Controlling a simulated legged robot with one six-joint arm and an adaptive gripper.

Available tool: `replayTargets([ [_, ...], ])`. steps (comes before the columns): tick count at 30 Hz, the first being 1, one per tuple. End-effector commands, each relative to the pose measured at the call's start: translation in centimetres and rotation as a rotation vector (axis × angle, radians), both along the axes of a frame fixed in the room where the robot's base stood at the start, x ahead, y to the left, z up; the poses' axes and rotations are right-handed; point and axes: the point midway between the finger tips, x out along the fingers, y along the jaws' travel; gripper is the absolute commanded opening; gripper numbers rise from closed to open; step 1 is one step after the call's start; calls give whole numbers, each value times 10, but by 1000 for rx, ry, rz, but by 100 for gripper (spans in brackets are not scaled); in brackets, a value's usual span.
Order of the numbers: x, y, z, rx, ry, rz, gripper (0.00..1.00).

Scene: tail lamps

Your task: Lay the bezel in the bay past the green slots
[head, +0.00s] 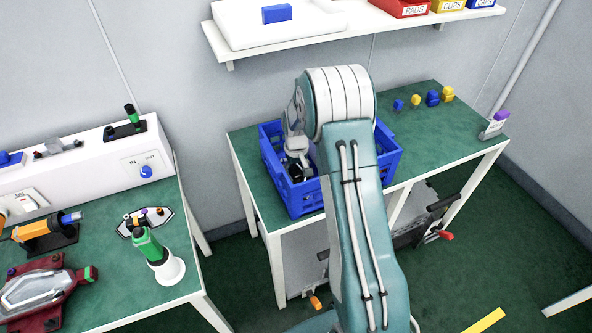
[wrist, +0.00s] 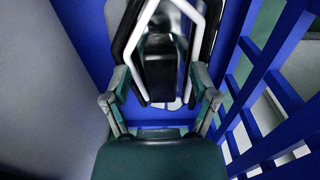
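My gripper (head: 297,160) is down inside the blue crate (head: 311,200) in the head view, partly hidden by my arm. In the wrist view its two fingers (wrist: 161,85) are spread apart. Between and beyond them is a black and white frame-like part (wrist: 140,95), which looks like the bezel. The fingertips are close to its sides; I cannot tell whether they touch it. The crate's blue slatted wall (wrist: 262,75) is at the right of the wrist view. I cannot make out green slots or the bay for certain.
A left bench holds a red lamp housing (head: 45,292), a green-and-white bottle-like item (head: 158,258) and a dark plate with small knobs (head: 146,221). Small blue and yellow pieces (head: 432,97) stand on the crate's bench. A shelf (head: 330,40) hangs above.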

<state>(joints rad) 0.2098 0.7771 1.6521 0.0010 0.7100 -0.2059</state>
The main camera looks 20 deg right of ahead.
Motion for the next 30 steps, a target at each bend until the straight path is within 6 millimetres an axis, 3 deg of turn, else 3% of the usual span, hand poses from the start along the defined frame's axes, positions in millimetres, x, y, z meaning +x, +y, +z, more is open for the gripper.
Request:
replayTargets([
  [11,1,0,7,0,-2,0,79],
  [24,1,0,90,-1,-3,0,79],
  [30,1,0,114,-1,-1,0,79],
])
